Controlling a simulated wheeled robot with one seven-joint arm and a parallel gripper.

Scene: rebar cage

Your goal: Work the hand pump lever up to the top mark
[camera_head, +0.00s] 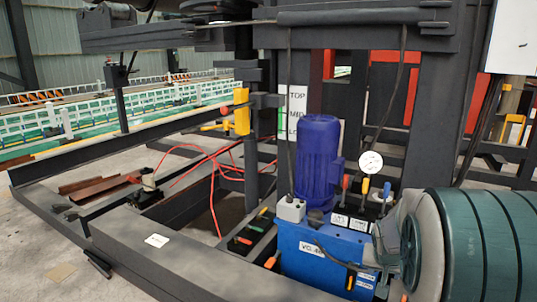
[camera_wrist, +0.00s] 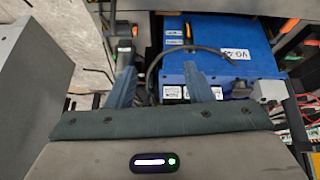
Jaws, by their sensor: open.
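A white scale plate (camera_head: 297,112) marked TOP, MID and a partly hidden lower mark stands on a dark post in the head view. Left of it, a yellow upright piece (camera_head: 242,111) sits on a grey bar reaching toward the plate; an orange tip shows on its left. This looks like the pump lever, but I cannot be sure. My gripper (camera_wrist: 160,85) is open in the wrist view, its two blue-grey fingers apart. It faces the blue tank unit (camera_wrist: 220,58), which also shows in the head view (camera_head: 312,262). The gripper is well right of the yellow piece.
A blue motor (camera_head: 318,155), a round gauge (camera_head: 370,162) and several coloured small handles (camera_head: 365,187) rise from the tank. A black cable (camera_wrist: 205,48) curves across the wrist view near the fingers. Red hoses (camera_head: 215,165) hang at the left. Dark frame beams (camera_head: 150,265) border the front.

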